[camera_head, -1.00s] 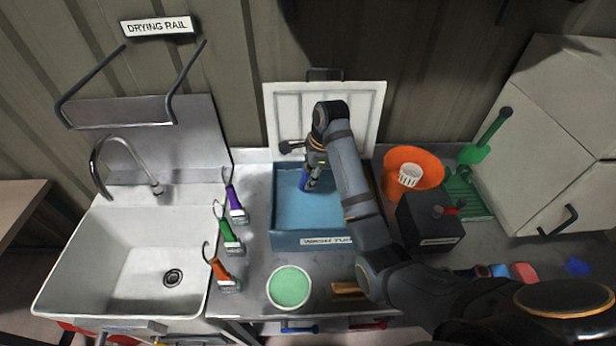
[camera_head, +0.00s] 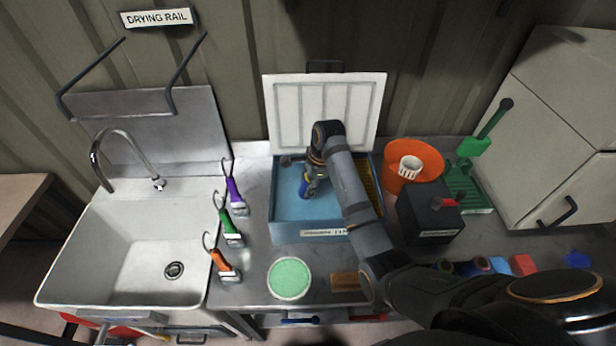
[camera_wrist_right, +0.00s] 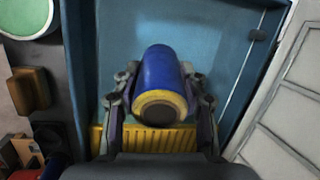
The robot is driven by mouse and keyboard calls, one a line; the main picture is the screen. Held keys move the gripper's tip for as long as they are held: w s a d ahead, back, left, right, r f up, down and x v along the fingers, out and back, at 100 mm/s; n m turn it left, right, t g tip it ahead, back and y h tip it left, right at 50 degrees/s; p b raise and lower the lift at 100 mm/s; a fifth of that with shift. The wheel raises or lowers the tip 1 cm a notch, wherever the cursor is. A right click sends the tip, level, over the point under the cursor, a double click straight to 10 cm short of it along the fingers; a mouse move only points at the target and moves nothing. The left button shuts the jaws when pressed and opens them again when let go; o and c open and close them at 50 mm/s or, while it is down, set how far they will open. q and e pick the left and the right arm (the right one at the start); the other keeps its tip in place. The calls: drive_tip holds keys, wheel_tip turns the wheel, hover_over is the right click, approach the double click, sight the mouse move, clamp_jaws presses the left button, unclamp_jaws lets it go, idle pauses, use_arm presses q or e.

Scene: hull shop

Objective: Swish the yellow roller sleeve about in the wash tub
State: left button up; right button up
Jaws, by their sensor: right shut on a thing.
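My right gripper (camera_head: 312,172) is shut on a roller sleeve (camera_head: 305,188) inside the wash tub (camera_head: 285,231). The sleeve also shows in the right wrist view (camera_wrist_right: 164,68), lying between the two fingers. Its body is blue, with a yellow band at the end nearest the wrist camera. The tub is a blue open box, its front label partly covered by my right arm. I cannot tell how deep the sleeve sits or whether it touches the tub floor. My left gripper is out of view.
A yellow ribbed grid (camera_head: 367,183) is at the tub's right side. A white raised lid (camera_head: 350,95) stands behind. Hooked tools, including a purple one (camera_head: 233,190), and a green-topped round container (camera_head: 289,278) are near. An orange bucket (camera_head: 427,160) and black box (camera_head: 432,217) stand right.

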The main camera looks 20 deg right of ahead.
drive_tip(key=shift+s+d+f+b+x, duration=0.1)
drive_tip(key=shift+s+d+b+x, duration=0.25)
drive_tip(key=shift+x, duration=1.15)
drive_tip(key=shift+s+d+f+b+x, duration=0.1)
drive_tip(key=shift+b+x, duration=0.35)
drive_tip(key=shift+x, duration=1)
drive_tip(key=shift+s+d+f+b+x, duration=0.1)
drive_tip(key=shift+s+d+b+x, duration=0.25)
drive_tip(key=shift+x, duration=1.15)
drive_tip(key=shift+w+a+r, duration=0.1)
drive_tip(key=shift+w+r, duration=0.05)
drive_tip(key=shift+w+a, duration=0.2)
drive_tip(key=shift+a, duration=0.65)
drive_tip(key=shift+w+a, duration=0.1)
drive_tip(key=shift+a, duration=0.15)
drive_tip(key=shift+d, duration=0.1)
drive_tip(key=shift+d+r+p, duration=0.1)
drive_tip(key=shift+d+p, duration=0.15)
drive_tip(key=shift+p, duration=0.3)
drive_tip(key=d+p, duration=0.1)
drive_tip(key=s+d, duration=0.1)
drive_tip(key=shift+d+p, duration=0.3)
drive_tip(key=shift+p, duration=0.05)
drive_tip(key=shift+s+d, duration=0.15)
drive_tip(key=shift+d, duration=0.45)
